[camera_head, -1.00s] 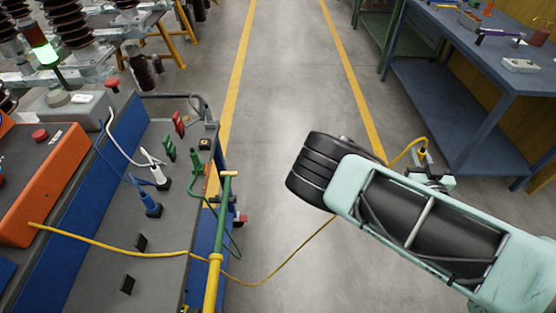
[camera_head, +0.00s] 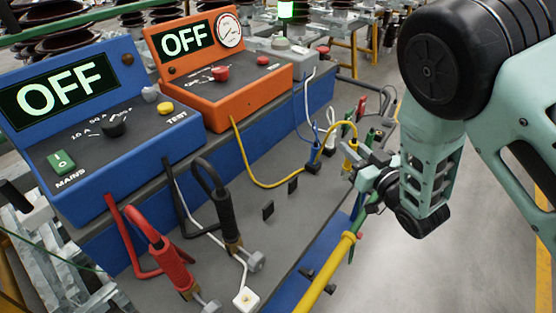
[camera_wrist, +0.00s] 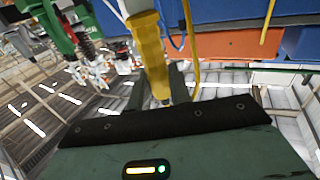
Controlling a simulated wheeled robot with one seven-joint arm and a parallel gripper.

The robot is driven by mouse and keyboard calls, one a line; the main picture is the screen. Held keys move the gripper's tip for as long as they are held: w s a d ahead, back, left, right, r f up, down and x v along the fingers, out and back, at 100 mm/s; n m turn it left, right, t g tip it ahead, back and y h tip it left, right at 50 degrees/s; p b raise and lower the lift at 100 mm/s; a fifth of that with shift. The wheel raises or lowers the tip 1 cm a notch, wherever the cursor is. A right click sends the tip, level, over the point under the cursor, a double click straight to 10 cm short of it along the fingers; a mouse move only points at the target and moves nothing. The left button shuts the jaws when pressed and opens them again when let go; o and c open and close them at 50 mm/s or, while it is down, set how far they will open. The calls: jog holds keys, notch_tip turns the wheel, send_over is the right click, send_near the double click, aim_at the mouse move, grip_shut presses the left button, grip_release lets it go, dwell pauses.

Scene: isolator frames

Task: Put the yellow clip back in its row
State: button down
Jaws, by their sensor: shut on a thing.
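The yellow clip (camera_head: 351,152) is in my gripper (camera_head: 362,166), which is shut on it, at the right edge of the bench. Its yellow cable (camera_head: 262,184) hangs in a loop over the bench from the orange box. In the wrist view the yellow clip (camera_wrist: 150,50) points down between the jaws. The row beside it has a blue clip (camera_head: 315,155), a white clip (camera_head: 330,138) and red and green clips (camera_head: 361,107), partly behind one another. Two small black holders (camera_head: 268,210) (camera_head: 293,186) stand empty nearer on the bench top.
A yellow-and-green pole (camera_head: 325,275) rises along the bench's right edge, close below my gripper. Large red (camera_head: 168,262) and black (camera_head: 227,212) clamps stand at the front. The blue box (camera_head: 110,125) and orange box (camera_head: 215,70) both read OFF. Open floor lies to the right.

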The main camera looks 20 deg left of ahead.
jog(key=s+a+r+n+g+y+b, duration=0.1)
jog(key=s+a+r+n+g+y, duration=0.2)
jog(key=s+a, duration=0.4)
jog(key=s+a+r+n+g+y+b, duration=0.1)
jog(key=s+a+r+n+g+y, duration=0.1)
jog(key=s+a+r+n+g, duration=0.3)
jog(key=s+a+g, duration=0.2)
jog(key=a, duration=0.2)
jog(key=shift+s+a+r+g+y, duration=0.25)
jog(key=shift+a+r+g+y, duration=0.1)
jog(key=shift+a+g+y, duration=0.05)
jog(key=shift+d, duration=0.1)
jog(key=shift+d+f+b, duration=0.1)
jog(key=shift+f+b, duration=2.5)
jog(key=shift+f, duration=0.2)
jog(key=shift+f+b, duration=1.75)
jog(key=shift+b, duration=0.1)
jog(key=c, duration=1.2)
grip_release()
